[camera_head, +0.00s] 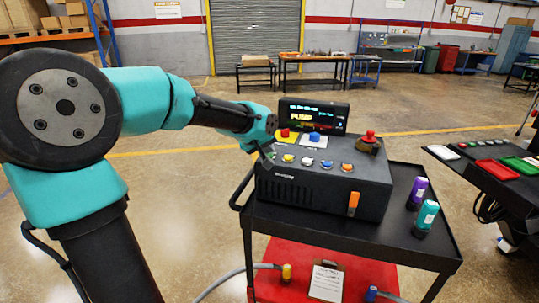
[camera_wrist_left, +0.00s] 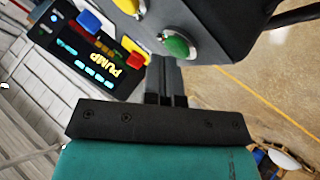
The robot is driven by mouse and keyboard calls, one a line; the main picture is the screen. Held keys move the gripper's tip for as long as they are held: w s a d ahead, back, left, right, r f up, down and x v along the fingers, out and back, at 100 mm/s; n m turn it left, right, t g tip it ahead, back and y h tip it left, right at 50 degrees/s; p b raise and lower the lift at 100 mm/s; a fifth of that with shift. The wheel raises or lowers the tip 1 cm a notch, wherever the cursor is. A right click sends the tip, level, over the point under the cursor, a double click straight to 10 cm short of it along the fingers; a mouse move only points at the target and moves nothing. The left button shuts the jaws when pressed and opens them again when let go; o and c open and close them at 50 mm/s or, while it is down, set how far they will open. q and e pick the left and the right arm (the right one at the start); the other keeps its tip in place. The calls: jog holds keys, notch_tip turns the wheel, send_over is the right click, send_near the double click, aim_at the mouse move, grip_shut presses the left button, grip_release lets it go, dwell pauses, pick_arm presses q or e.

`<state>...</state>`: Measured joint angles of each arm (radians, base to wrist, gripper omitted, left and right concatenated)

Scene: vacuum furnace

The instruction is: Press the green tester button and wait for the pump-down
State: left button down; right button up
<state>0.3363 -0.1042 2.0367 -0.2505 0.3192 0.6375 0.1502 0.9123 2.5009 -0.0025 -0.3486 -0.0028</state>
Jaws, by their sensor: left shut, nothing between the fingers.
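The dark tester box (camera_head: 320,190) stands on a black cart. My left gripper (camera_head: 268,156) is shut and empty at the box's left front edge. In the left wrist view its fingertips (camera_wrist_left: 164,64) are right beside the green button; I cannot tell whether they touch it. The display (camera_head: 312,115) behind the box is lit and reads "PUMP", also in the left wrist view (camera_wrist_left: 95,60). My right gripper is not in view.
The box also bears a red button (camera_head: 285,131), a blue button (camera_head: 314,136), a red mushroom knob (camera_head: 368,134) and an orange rocker (camera_head: 353,203). A purple bottle (camera_head: 418,190) and a teal bottle (camera_head: 427,216) stand on the cart's right side. A tray table is further right.

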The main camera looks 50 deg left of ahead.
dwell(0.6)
pick_arm(q)
jog(key=shift+r, duration=0.7)
jog(key=shift+r, duration=2.5)
